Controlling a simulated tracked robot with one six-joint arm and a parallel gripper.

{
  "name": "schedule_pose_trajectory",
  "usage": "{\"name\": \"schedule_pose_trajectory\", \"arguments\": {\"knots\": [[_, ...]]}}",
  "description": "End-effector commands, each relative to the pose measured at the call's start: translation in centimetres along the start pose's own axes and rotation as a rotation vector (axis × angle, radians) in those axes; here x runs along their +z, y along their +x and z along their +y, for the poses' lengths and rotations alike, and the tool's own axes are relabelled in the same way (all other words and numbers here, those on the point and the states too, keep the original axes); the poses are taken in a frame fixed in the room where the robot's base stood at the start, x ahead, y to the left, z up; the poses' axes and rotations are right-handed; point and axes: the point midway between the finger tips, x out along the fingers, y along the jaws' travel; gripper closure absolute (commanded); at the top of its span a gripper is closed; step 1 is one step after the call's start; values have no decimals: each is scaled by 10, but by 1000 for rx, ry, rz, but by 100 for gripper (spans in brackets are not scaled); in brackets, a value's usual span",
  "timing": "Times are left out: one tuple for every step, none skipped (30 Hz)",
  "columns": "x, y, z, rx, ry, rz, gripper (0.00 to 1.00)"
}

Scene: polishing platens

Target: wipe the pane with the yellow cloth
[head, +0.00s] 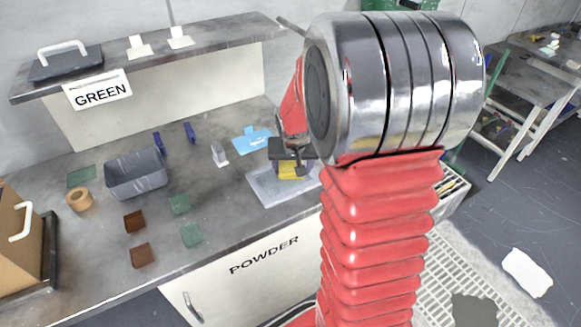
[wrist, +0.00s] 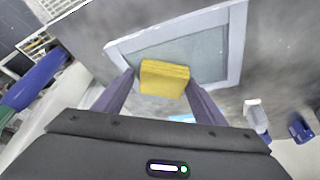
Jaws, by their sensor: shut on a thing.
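The yellow cloth (head: 290,170) is a folded block held between the fingers of my gripper (head: 291,162). In the wrist view the cloth (wrist: 165,78) sits between both fingertips of my gripper (wrist: 160,88). The pane (head: 268,187) is a grey-green sheet in a pale frame lying on the bench. In the wrist view the pane (wrist: 205,58) is partly hidden behind the cloth, which overlaps its lower left part. I cannot tell whether the cloth touches the pane.
A light blue cloth (head: 250,139) lies behind the pane. A small grey-white item (head: 219,154), a grey bin (head: 136,174), a tape roll (head: 79,199) and green and brown squares are farther left. A shelf (head: 190,50) overhangs the bench's back.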

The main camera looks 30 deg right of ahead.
Motion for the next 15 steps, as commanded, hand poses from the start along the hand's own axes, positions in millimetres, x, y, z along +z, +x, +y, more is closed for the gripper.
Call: {"name": "schedule_pose_trajectory", "arguments": {"knots": [[-5,2,14,13,7,5,74],[-6,3,16,13,7,6,71],[-8,3,18,13,6,7,67],[-9,3,20,13,6,8,64],[-10,3,22,13,7,8,61],[-12,3,23,12,8,9,58],[-13,3,24,12,7,10,57],[-13,3,25,12,7,11,55],[-14,3,25,11,7,12,54],[-14,3,25,11,7,13,54],[-15,3,25,11,7,14,54],[-15,3,25,11,7,15,54],[-15,3,25,11,7,15,54],[-16,3,25,11,8,16,54],[-16,2,25,11,8,17,54]]}}
